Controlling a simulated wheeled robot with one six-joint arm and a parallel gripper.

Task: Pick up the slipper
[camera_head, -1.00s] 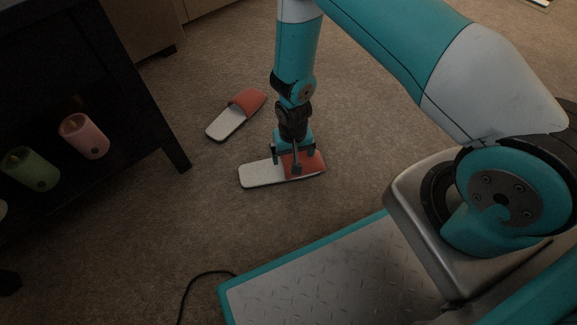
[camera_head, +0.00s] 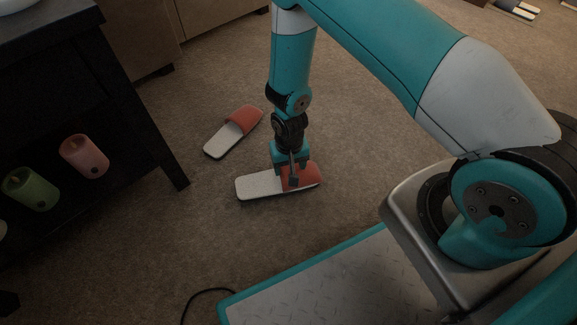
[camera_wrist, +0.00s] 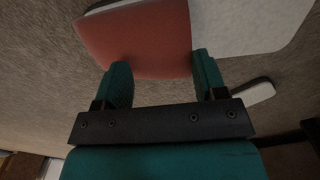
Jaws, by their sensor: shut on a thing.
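A slipper with a white sole and red strap (camera_head: 258,187) lies under my gripper in the head view. Its red strap (camera_wrist: 140,35) and white sole (camera_wrist: 245,20) fill the top of the wrist view. My gripper (camera_head: 292,180) points down and is shut on this slipper at its strap; in the wrist view the two fingers (camera_wrist: 163,72) are across the strap. I cannot tell whether the sole touches the carpet. A matching slipper (camera_head: 224,141) lies apart on the carpet, up and to the left, and partly shows in the wrist view (camera_wrist: 255,93).
Carpet (camera_head: 360,150) around the slippers is clear. A black cable (camera_head: 205,291) lies near my base.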

